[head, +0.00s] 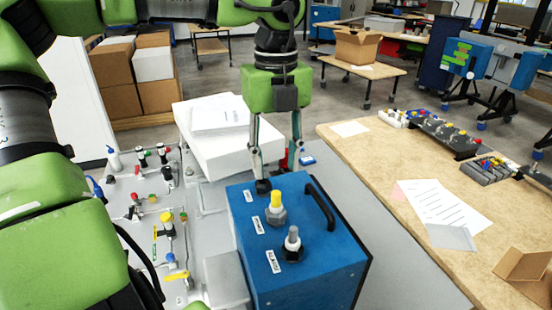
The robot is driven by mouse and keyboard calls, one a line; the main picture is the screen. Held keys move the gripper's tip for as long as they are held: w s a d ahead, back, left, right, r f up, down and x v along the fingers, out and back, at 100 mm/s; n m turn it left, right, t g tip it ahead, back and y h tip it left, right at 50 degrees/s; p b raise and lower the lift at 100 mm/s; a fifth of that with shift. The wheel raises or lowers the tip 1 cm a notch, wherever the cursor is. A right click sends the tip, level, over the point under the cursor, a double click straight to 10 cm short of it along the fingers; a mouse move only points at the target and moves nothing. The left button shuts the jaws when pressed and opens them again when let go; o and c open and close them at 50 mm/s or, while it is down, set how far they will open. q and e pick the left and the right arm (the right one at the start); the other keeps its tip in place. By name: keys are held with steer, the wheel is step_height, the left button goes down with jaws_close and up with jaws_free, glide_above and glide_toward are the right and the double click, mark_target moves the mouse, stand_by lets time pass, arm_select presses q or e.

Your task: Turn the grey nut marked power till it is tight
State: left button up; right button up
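A blue box (310,262) stands on the grey bench, with a row of fittings and white labels on its top. One grey nut (276,215) has a yellow stem; a nearer grey nut (292,243) has a grey stem and a black base. A dark fitting (263,187) sits at the far corner. The label print is too small to tell which one is marked power. My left gripper (279,172) points down at the far edge of the box, its two fingers apart with nothing seen between them. One fingertip is close to the dark fitting; contact is unclear. My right gripper is out of view.
A black handle (319,207) rises from the box top. White boxes (218,133) stand behind left. A panel with valves and fittings (165,225) lies left of the box. A wooden table (390,190) with papers and parts is at right.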

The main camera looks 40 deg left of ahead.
mark_target(276, 205)
arm_select(q)
step_height(276, 205, down, 12)
steer(key=b, duration=0.9)
steer(key=shift+b, duration=0.4)
steer(key=c, duration=1)
steer(key=m, duration=0.4)
steer(key=shift+m+p, duration=0.4)
steer(key=shift+c, duration=0.2)
steer(key=m, duration=0.5)
steer(key=shift+m+p, duration=0.3)
steer(key=shift+p, duration=0.1)
steer(key=m+p, duration=0.1)
steer(key=m, duration=0.6)
steer(key=m+p, duration=0.1)
steer(key=m, duration=0.5)
steer(key=shift+m, duration=0.4)
steer(key=o, duration=1)
